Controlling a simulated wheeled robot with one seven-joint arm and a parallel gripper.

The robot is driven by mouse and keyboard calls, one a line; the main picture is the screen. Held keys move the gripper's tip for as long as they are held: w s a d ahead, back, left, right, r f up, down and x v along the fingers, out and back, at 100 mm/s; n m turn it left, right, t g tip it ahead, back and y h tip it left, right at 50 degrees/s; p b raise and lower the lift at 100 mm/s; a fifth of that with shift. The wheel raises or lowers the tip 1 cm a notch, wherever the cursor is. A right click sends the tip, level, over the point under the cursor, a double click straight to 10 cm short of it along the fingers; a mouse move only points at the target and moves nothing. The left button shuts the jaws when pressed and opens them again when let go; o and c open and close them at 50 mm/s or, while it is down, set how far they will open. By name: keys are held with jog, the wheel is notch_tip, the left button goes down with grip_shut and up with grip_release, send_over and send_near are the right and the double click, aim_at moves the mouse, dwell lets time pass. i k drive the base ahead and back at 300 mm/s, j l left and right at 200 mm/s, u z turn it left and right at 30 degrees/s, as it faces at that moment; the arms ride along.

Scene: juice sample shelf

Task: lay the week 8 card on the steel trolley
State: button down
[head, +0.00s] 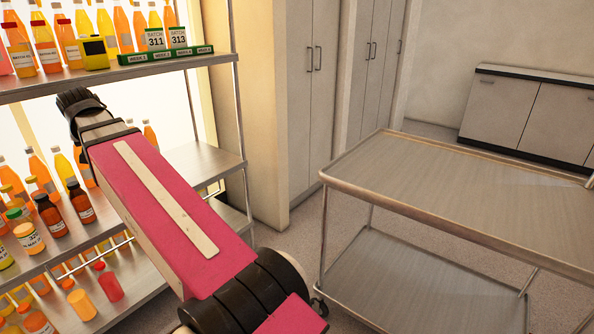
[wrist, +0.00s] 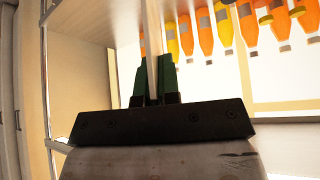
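The steel trolley (head: 450,187) stands at the right of the head view, with a bare top and a lower shelf. In the wrist view, my gripper (wrist: 154,70) has its green fingers close together on a thin pale card (wrist: 153,30), seen edge-on. Its face and any writing are hidden, so I cannot read its week. In the head view my fingers are hidden behind my wrist, below the upper shelf. A green card rack (head: 165,56) with week labels stands on that shelf, bearing a batch 311 card (head: 154,40) and a batch 313 card (head: 177,38).
The juice shelf (head: 60,82) at left is crowded with bottles, and a yellow device (head: 94,52) stands beside the rack. A metal shelf post (head: 240,110) stands near my arm. Floor (head: 290,245) shows between shelf and trolley. Cabinets (head: 310,90) line the back.

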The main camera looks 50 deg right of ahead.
aim_at(372, 173)
jog(key=j+z, duration=0.3)
jog(key=j, duration=0.15)
jog(key=j+z, duration=0.4)
jog(key=z, duration=1.1)
jog(key=k+l, duration=0.05)
